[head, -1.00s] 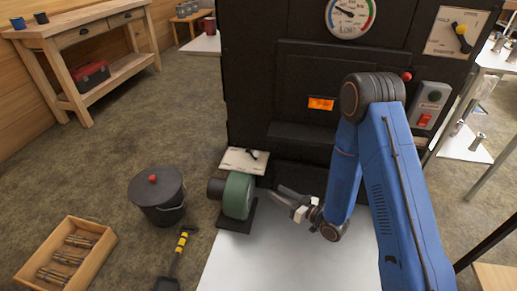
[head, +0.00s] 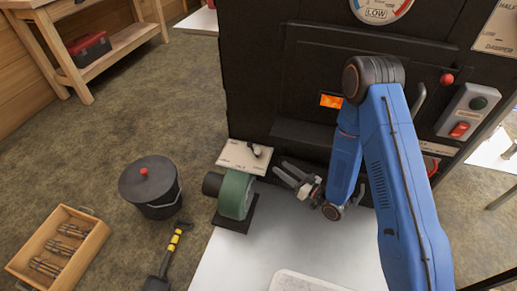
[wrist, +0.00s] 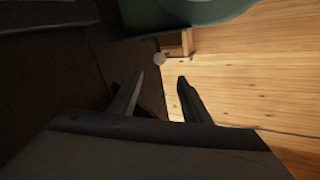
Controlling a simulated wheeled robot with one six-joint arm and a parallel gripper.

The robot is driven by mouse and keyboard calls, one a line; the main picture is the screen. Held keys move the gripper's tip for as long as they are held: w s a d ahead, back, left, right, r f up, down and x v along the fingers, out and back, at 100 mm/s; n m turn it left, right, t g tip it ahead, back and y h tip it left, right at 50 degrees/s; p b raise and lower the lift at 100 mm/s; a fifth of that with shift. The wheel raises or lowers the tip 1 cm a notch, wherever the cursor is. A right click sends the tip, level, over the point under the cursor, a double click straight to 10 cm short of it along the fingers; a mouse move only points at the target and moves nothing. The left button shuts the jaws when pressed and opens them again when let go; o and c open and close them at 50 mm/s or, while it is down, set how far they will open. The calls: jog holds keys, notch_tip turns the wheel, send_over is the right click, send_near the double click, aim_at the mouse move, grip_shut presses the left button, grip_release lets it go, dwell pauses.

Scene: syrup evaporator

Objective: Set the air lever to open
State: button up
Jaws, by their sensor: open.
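The air lever (head: 255,151) is a small dark handle on a pale marked plate (head: 240,160). The plate sits above the green blower (head: 236,194), against the black front of the evaporator. Its lettering is too small to read surely. My gripper (head: 285,180) is open and empty, to the right of the blower and lower right of the lever, apart from both.
A lidded dark pot (head: 151,185), a shovel (head: 168,258) and a wooden crate (head: 95,247) are on the floor at left. Floor between is clear.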

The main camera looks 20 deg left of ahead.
aim_at(257, 150)
jog(key=x, duration=1.5)
jog(key=shift+w+a, duration=0.2)
jog(key=shift+a, duration=0.05)
grip_shut()
